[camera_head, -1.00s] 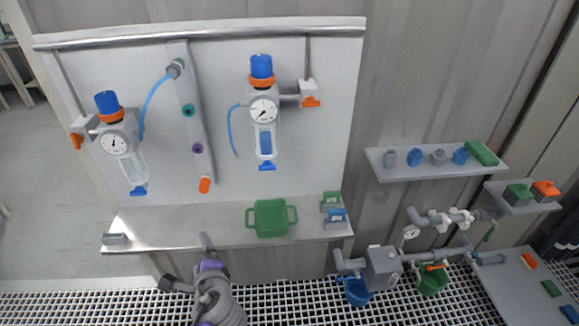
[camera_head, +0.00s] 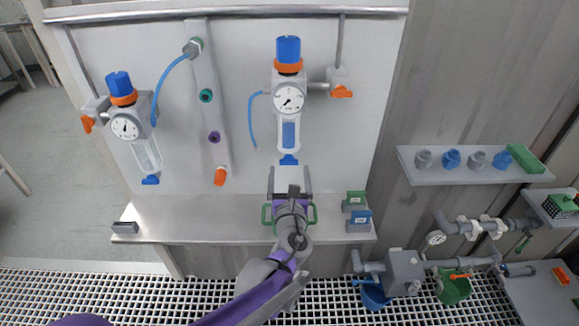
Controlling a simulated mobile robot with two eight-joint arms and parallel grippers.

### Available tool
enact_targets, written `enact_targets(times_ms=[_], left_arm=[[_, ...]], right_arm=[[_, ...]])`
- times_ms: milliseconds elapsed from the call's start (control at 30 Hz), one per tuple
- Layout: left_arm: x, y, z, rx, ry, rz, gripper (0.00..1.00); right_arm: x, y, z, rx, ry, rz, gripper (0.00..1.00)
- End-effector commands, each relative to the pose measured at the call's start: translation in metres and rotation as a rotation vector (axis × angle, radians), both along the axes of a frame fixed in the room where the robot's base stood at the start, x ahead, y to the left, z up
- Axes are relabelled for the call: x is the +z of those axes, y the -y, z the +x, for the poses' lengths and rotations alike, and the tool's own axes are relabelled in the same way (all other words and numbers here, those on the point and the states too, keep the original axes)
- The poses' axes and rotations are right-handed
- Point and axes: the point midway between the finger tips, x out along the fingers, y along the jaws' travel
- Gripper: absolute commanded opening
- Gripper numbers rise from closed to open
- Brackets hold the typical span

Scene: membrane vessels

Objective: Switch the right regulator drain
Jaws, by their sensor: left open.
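The right regulator (camera_head: 289,98) hangs on the white panel. It has a blue knob, an orange ring, a round gauge and a clear bowl with blue inside. Its blue drain (camera_head: 289,160) is at the bottom of the bowl. My left gripper (camera_head: 290,172) is open, its two fingers pointing up just below the drain, one to each side of it. I cannot tell whether they touch it. The left regulator (camera_head: 124,128) has its own blue drain (camera_head: 150,180). My right gripper is out of view.
The green tray (camera_head: 266,216) on the metal shelf (camera_head: 180,225) is mostly hidden behind my left arm. A blue hose (camera_head: 251,120) hangs left of the right regulator. The shelf's left half is mostly clear.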

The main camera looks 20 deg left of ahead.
Motion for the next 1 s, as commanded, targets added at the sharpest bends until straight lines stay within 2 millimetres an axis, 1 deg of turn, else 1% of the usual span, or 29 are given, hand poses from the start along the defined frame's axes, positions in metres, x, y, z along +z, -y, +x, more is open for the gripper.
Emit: enact_targets(times_ms=[33,100,200,333,567,700,967,1000], left_arm=[[0.000,-0.003,0.008,0.002,0.000,0.000,0.95],[0.000,-0.005,0.017,0.001,0.000,-0.001,0.95],[0.000,-0.008,0.025,0.001,0.000,-0.001,0.95],[0.000,-0.009,0.029,0.001,0.001,-0.002,0.95],[0.000,-0.009,0.029,0.000,0.001,-0.002,0.95],[0.000,-0.009,0.029,0.000,0.001,-0.002,0.70],[0.000,-0.008,0.029,0.000,0.001,-0.002,0.23],[0.000,-0.008,0.029,0.000,0.001,-0.002,0.16]], right_arm=[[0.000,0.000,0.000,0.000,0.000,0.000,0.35],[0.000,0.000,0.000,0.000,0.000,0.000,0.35],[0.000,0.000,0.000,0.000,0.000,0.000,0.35],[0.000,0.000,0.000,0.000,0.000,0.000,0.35],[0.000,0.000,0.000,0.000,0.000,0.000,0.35],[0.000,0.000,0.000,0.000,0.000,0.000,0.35],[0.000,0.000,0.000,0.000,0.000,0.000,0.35],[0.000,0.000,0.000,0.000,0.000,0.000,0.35]])
